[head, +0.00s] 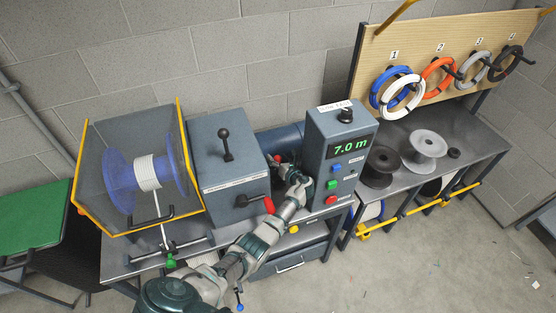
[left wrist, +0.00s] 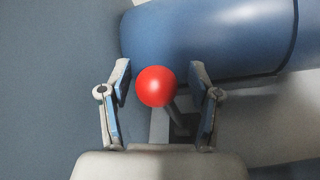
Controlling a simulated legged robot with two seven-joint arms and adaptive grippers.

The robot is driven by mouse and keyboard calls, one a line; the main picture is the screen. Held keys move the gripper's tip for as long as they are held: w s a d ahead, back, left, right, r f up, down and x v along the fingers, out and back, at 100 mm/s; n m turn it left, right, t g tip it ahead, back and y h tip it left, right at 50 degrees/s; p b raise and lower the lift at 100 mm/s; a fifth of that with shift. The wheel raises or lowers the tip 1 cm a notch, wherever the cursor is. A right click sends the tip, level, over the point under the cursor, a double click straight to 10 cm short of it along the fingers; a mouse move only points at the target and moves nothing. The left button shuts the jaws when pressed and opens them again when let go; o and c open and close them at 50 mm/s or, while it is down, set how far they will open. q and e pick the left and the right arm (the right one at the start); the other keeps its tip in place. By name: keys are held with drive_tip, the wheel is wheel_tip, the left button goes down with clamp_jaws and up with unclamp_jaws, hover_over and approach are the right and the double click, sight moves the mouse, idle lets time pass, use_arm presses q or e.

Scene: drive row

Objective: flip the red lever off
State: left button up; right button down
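The red lever's round red knob (left wrist: 156,86) shows in the left wrist view, on a grey rod that runs down and right from it. My left gripper (left wrist: 160,72) is open, with one finger on each side of the knob and a visible gap to both. In the head view my left gripper (head: 282,168) reaches between the grey machine box and the display post. The lever is largely hidden there by the gripper. My right gripper is not in view.
A blue cylinder (left wrist: 215,40) lies just beyond the knob. The grey box (head: 228,160) has a black-knobbed lever on top and a red-tipped handle in front. The display post (head: 340,160) reads 7.0 m and stands close right of the gripper. A guarded blue spool (head: 118,180) is left.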

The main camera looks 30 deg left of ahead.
use_arm(q)
drive_tip(key=shift+s, duration=0.15)
drive_tip(key=v, duration=0.7)
drive_tip(key=shift+d, duration=0.2)
drive_tip(key=shift+a, duration=0.1)
drive_tip(key=shift+f, duration=0.1)
